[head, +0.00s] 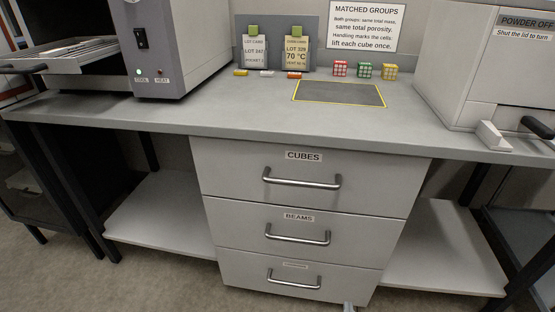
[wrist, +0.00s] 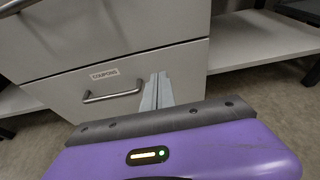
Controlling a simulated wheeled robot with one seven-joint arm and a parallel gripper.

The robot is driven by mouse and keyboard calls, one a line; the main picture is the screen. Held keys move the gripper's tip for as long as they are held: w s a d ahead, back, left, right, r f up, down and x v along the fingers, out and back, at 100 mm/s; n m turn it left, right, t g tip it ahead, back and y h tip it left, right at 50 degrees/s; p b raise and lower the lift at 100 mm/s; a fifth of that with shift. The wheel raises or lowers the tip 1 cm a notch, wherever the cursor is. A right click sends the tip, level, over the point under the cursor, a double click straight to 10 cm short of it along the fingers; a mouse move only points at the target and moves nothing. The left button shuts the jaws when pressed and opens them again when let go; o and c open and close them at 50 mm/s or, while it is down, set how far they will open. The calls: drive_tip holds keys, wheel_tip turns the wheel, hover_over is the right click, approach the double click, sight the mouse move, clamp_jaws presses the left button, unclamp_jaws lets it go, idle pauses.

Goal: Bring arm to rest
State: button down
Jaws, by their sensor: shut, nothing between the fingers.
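My gripper (wrist: 157,92) shows in the wrist view as two grey fingers close together, shut and empty. It is low down in front of the bottom drawer (wrist: 128,72), to the right of that drawer's handle (wrist: 112,95). I cannot tell whether the fingers touch the drawer front. In the head view only a small grey tip (head: 348,307) shows at the bottom edge, likely my gripper. The rest of my arm is out of the head view.
The bench (head: 250,125) has closed drawers labelled CUBES (head: 300,195) and BEAMS (head: 300,245). On top are an oven (head: 180,50), a yellow-edged dark mat (head: 340,93), red, green and yellow lattice cubes (head: 365,71) and a powder machine (head: 480,75). Lower shelves (head: 440,250) look empty.

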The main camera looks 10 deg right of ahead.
drive_tip(key=s+a+r+n+t+y, duration=0.1)
drive_tip(key=s+r+n+t, duration=0.15)
drive_tip(key=r+n, duration=0.5)
drive_tip(key=s+a+r+n+t, duration=0.1)
drive_tip(key=s+a+r+n, duration=0.3)
drive_tip(key=n, duration=0.7)
drive_tip(key=s+r+n+g+y, duration=0.1)
drive_tip(key=s+r+n+y, duration=0.1)
drive_tip(key=s+r+n, duration=0.8)
drive_tip(key=s+r+n+g+y, duration=0.1)
drive_tip(key=s+r+n, duration=0.4)
drive_tip(key=s+n, duration=0.9)
wheel_tip(320, 180, up, 25)
drive_tip(key=s+m+p, duration=0.3)
drive_tip(key=p, duration=2.1)
drive_tip(key=shift+a+f+p, duration=0.15)
drive_tip(key=shift+a+p, duration=0.15)
